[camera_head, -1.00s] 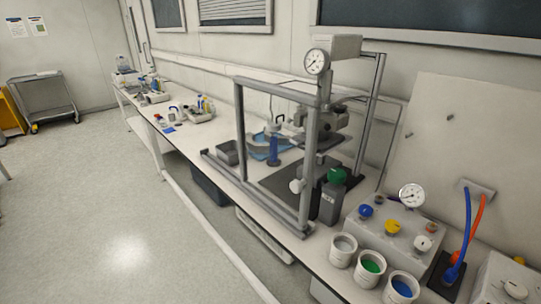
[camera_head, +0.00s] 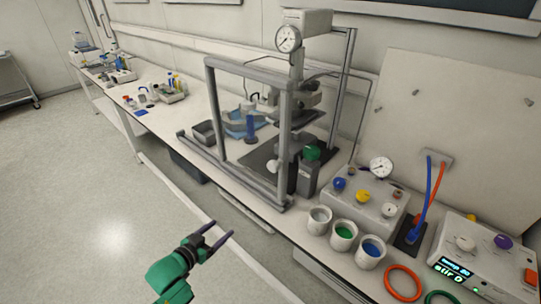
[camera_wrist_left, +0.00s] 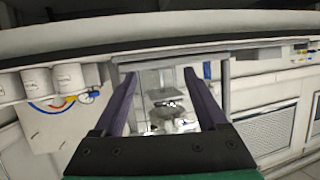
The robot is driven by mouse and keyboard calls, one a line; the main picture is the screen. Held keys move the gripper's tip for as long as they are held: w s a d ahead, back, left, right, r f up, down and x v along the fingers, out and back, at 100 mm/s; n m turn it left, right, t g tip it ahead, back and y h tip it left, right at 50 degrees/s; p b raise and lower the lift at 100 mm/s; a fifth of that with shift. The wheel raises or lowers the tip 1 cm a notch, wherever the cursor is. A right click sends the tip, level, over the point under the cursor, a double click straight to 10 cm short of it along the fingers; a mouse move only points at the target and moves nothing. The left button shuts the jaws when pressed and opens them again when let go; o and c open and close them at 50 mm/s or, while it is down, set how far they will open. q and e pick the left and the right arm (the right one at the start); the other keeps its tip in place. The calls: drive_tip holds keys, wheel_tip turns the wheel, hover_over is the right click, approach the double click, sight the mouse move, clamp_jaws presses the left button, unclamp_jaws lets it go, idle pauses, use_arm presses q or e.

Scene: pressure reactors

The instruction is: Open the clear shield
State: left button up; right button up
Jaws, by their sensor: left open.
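The clear shield (camera_head: 240,125) is a see-through panel in a grey frame, standing upright on the bench in front of the reactor (camera_head: 300,95). Its frame also shows in the left wrist view (camera_wrist_left: 226,85), between and beyond my fingers. My left gripper (camera_head: 220,237) is over the floor in front of the bench, below and apart from the shield frame. Its two dark purple fingers are spread with nothing between them; they also show in the left wrist view (camera_wrist_left: 166,95). My right gripper is in neither view.
White cups (camera_head: 343,236) with coloured contents stand at the bench's front edge, right of the shield. A grey valve box (camera_head: 365,205) with a gauge and a control box (camera_head: 470,262) with a lit display are further right. The floor (camera_head: 100,220) at left is clear.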

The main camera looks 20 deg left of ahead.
sight(271, 167)
use_arm(q)
drive_tip(key=w+d+r+m+t+h, duration=0.15)
drive_tip(key=d+r, duration=0.25)
drive_tip(key=r, duration=0.5)
drive_tip(key=d+r+m+t+h, duration=0.1)
drive_tip(key=d+r+h, duration=0.25)
drive_tip(key=r, duration=0.65)
drive_tip(key=p+x, duration=0.1)
drive_tip(key=x, duration=0.4)
drive_tip(key=p+x, duration=0.1)
drive_tip(key=x, duration=0.4)
drive_tip(key=p+x, duration=0.1)
drive_tip(key=x, duration=0.4)
drive_tip(key=shift+w+a+f, duration=0.1)
drive_tip(key=shift+a, duration=0.15)
clamp_jaws()
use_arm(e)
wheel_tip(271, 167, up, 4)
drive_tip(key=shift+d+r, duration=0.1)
